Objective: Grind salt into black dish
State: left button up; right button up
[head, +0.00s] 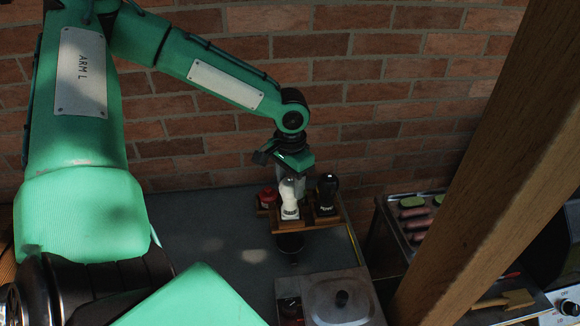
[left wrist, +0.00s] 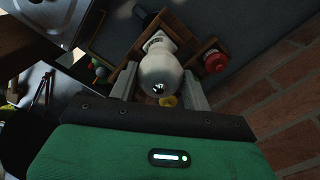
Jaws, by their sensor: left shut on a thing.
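The white salt grinder (head: 289,196) stands upright in a wooden caddy (head: 308,223) near the brick wall. My left gripper (head: 291,176) comes down on it from above. In the left wrist view my left gripper (left wrist: 162,88) has one finger on each side of the rounded white top of the salt grinder (left wrist: 158,68) and is shut on it. A dark round thing, probably the black dish (head: 290,243), sits just in front of the caddy; its inside is hard to see. My right gripper is not in view.
A black pepper grinder (head: 327,191) and a red-capped container (head: 267,196) share the caddy. A lidded metal pan (head: 341,299) is at the front. A wooden post (head: 490,165) slants across the right, before a grill with food (head: 415,222). The grey table (head: 215,235) is clear left of the caddy.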

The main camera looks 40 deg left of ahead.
pick_arm(q)
jog(key=m+p, duration=0.1)
jog(key=m, duration=0.2)
jog(key=shift+r+m+p, duration=0.1)
jog(key=shift+m+p, duration=0.2)
jog(key=shift+p, duration=0.05)
jog(key=m, duration=0.2)
jog(key=shift+m+p, duration=0.4)
jog(key=o, duration=0.9)
jog(key=shift+o, duration=0.2)
notch_tip(320, 180, up, 7)
jog(key=p, duration=0.5)
jog(key=shift+p, duration=0.4)
